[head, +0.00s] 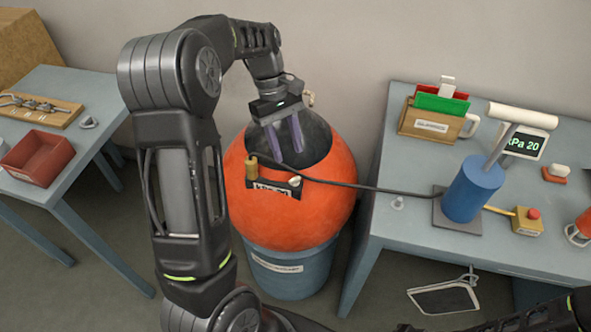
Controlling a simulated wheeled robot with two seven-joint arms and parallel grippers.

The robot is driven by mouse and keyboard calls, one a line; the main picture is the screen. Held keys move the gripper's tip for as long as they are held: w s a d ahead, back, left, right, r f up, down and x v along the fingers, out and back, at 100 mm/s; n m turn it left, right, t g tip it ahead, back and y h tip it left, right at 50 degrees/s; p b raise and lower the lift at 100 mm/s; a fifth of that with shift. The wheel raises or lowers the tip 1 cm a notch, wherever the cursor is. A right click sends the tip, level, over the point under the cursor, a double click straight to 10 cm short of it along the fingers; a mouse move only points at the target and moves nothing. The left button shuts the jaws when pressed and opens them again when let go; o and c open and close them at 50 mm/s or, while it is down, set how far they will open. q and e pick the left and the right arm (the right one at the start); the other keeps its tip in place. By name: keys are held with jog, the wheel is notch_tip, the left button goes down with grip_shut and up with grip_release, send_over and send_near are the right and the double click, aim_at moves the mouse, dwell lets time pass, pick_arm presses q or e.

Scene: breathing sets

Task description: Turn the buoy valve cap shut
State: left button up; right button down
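A large orange buoy (325,205) with a dark top rests in a blue tub (290,275). On its front is a dark valve plate with a label (271,189). A brass-coloured fitting (251,168) stands at the plate's left, and a small pale knob (295,182) at its right; I cannot tell for certain which is the valve cap. A black hose runs from the plate area to the pump. My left gripper (287,148) points down over the buoy's dark top, fingers apart with nothing seen between them. My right gripper is not in view.
The right table (410,235) holds a blue pump (472,190), a display (524,141) reading kPa 20, a wooden card holder (425,124) and a red-button box (528,221). The left table (85,92) holds a red tray (38,157) and a chain board (38,110).

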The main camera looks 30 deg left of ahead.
aim_at(295, 178)
pick_arm(q)
jog(key=shift+p+x, duration=0.5)
jog(key=shift+x, duration=3.5)
jog(key=shift+c, duration=0.2)
grip_shut()
